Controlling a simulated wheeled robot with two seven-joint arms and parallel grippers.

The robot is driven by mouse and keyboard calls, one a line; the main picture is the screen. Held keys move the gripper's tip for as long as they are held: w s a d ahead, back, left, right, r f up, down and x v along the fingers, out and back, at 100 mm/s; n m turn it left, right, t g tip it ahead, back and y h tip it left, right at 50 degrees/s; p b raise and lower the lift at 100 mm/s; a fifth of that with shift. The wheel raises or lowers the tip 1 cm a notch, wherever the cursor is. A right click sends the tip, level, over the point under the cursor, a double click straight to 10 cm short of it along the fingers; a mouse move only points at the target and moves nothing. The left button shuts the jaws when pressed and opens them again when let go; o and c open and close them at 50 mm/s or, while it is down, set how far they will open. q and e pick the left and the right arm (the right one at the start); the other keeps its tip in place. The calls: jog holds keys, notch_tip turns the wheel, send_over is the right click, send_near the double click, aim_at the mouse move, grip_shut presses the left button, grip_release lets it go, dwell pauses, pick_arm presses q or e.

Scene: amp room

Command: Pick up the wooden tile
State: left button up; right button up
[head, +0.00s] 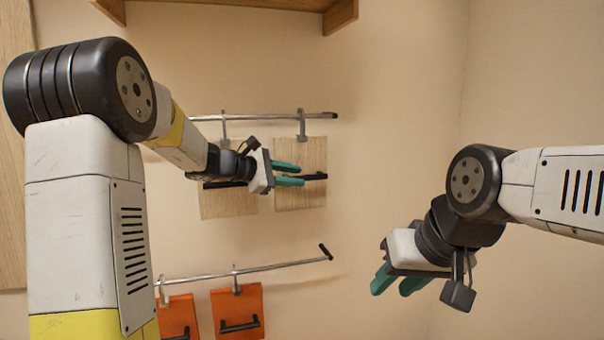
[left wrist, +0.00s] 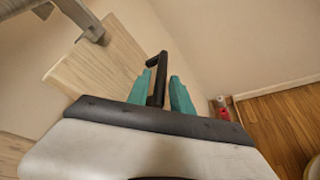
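A wooden tile (head: 300,197) with a black handle hangs by a hook from the upper metal rail in the head view. It also shows in the left wrist view (left wrist: 98,70). A second wooden tile (head: 222,203) hangs beside it on the left, partly hidden by my left arm. My left gripper (head: 289,174) is open in front of the right tile. Its teal fingers are on either side of the black handle (left wrist: 157,78), with gaps visible in the left wrist view. My right gripper (head: 392,283) is open and empty at the lower right, away from the tiles.
The upper rail (head: 262,116) is fixed to the wall. A lower rail (head: 285,265) carries orange tiles (head: 238,306) with black handles. A wooden shelf (head: 270,3) is above. The wall between the tiles and my right gripper is bare.

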aim_at(308, 177)
pick_arm(q)
jog(key=x, duration=0.4)
jog(key=shift+w+d+f, duration=0.1)
jog(key=shift+w+d, duration=0.05)
jog(key=shift+d, duration=0.25)
grip_shut()
dwell(1.0)
